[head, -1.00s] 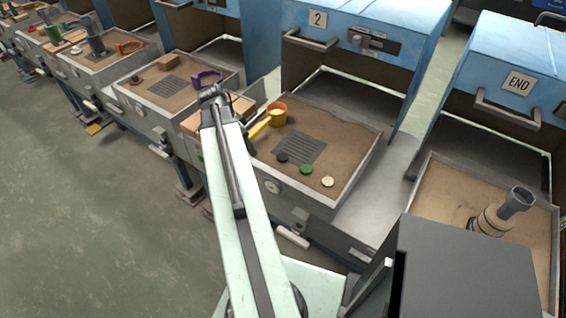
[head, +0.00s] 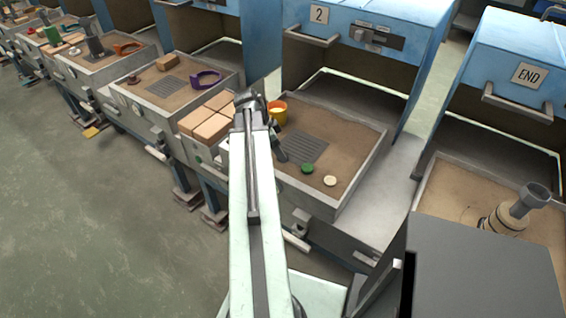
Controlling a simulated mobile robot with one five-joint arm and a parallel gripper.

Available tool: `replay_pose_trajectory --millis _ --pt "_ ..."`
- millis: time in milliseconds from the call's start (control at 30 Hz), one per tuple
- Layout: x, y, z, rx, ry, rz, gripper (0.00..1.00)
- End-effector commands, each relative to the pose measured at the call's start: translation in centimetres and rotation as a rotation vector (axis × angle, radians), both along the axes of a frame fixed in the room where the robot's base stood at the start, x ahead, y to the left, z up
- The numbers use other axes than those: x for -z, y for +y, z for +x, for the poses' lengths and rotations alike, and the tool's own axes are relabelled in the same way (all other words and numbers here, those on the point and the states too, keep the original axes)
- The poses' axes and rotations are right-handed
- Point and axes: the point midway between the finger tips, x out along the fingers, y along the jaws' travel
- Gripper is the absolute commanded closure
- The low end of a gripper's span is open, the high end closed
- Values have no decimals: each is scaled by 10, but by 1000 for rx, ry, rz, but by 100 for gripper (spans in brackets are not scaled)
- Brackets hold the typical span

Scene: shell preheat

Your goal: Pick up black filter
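My gripper (head: 280,154) is small and dark in the head view. It reaches down from the end of my arm to the left side of the grey grille in the sand tray (head: 355,178) under the station marked 2. The black filter lay at this spot a second ago; now it cannot be told apart from the dark gripper, which covers that place. Whether the fingers are open or shut does not show. A green disc (head: 307,168) and a cream disc (head: 330,181) lie in the sand to the right of the gripper.
A yellow-orange cup (head: 279,112) stands behind my gripper. Brown blocks (head: 208,122) sit left of my arm. The blue housing (head: 365,35) overhangs the tray's back. The tray's right side is bare sand. Another tray at right holds a grey-topped cylinder (head: 515,210).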

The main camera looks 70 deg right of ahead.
Motion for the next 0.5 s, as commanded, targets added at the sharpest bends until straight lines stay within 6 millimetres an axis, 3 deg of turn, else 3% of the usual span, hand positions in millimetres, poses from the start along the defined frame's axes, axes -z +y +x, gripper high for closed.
replay_pose_trajectory --millis 33,100,333,367,500 --pt "18 -2 -3 1 0 0 35" --pt "25 -4 -6 0 0 0 35" --pt "21 -5 -7 -1 0 0 35" --pt "21 -5 -7 0 0 0 41" --pt "21 -5 -7 0 0 0 80"
